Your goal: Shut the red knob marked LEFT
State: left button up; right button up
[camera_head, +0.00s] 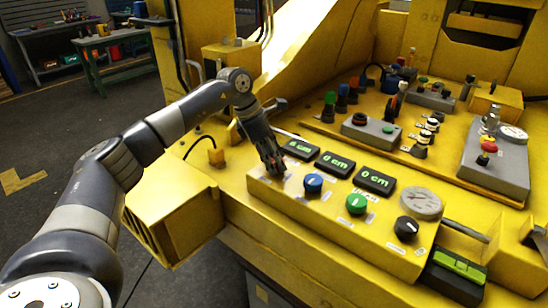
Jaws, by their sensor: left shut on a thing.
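The control panel (335,228) is a yellow sloped box with a row of knobs. My left gripper (274,163) comes down onto its left end. Its fingers are closed around the red knob (281,167), which they mostly hide; only a little red shows between them. I cannot read the knob's label or its turn angle. To the right along the same row are a blue knob (313,183), a green knob (357,203) and a black knob (406,228). My right gripper is not in view.
Several displays reading 0 cm, such as the middle one (335,164), sit behind the knobs. A round gauge (421,203) is at the panel's right. Grey control boxes (495,165) stand further back. A green workbench (112,58) is far left, beyond open floor.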

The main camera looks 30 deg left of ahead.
pick_arm(q)
jog(key=o, duration=1)
jog(key=shift+o, duration=0.2)
jog(key=v, duration=1.2)
